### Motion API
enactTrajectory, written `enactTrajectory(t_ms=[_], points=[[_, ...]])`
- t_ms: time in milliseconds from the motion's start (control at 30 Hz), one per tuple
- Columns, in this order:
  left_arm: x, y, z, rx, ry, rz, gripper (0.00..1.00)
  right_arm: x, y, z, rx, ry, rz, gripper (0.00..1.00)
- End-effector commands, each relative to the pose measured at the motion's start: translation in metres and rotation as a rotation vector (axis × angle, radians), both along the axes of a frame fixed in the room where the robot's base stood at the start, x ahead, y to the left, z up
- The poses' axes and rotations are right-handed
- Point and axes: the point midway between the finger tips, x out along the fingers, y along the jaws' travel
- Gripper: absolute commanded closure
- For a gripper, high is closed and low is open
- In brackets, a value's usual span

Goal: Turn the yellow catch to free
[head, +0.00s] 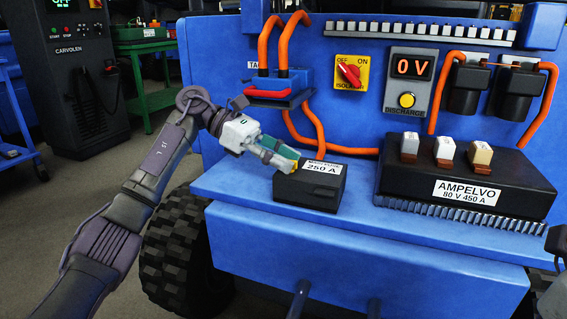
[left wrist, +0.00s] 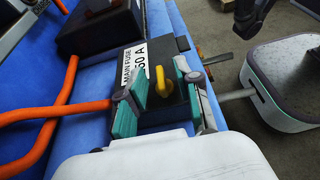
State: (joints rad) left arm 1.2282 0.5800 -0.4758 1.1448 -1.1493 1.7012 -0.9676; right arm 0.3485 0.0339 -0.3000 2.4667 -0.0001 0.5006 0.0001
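The black main fuse box (head: 312,186), labelled "MAIN FUSE 250 A", sits on the blue ledge. The yellow catch (left wrist: 162,82) is on its face, seen closely in the left wrist view; a small bit of yellow (head: 295,165) shows by my fingertips in the head view. My left gripper (head: 284,158) is at the box's left side. In the left wrist view its teal fingers (left wrist: 160,92) stand apart on either side of the catch, with gaps showing. Whether a finger touches the box is unclear.
The black AMPELVO unit (head: 465,180) stands right of the fuse box. Orange cables (head: 325,142) run behind the box. The red isolator switch (head: 349,73) and the discharge panel (head: 408,82), reading 0 V, are on the blue wall. The ledge front is clear.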

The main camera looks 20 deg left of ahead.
Motion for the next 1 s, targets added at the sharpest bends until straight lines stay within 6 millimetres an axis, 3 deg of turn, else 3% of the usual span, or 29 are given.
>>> enactTrajectory(t_ms=[233,433,1000], points=[[0.0,-0.0004,0.0,0.0,0.0,0.0,0.68,-0.0003,0.0,0.0007,0.0,-0.001,0.0,0.6],[0.0,-0.0003,0.0,0.0,0.0,0.0,1.0,-0.0004,0.0001,0.0006,-0.001,-0.001,0.0,0.6],[-0.0018,0.0007,-0.0009,0.004,-0.001,0.089,1.0,-0.0009,-0.0001,0.0014,0.001,-0.004,0.001,0.6]])
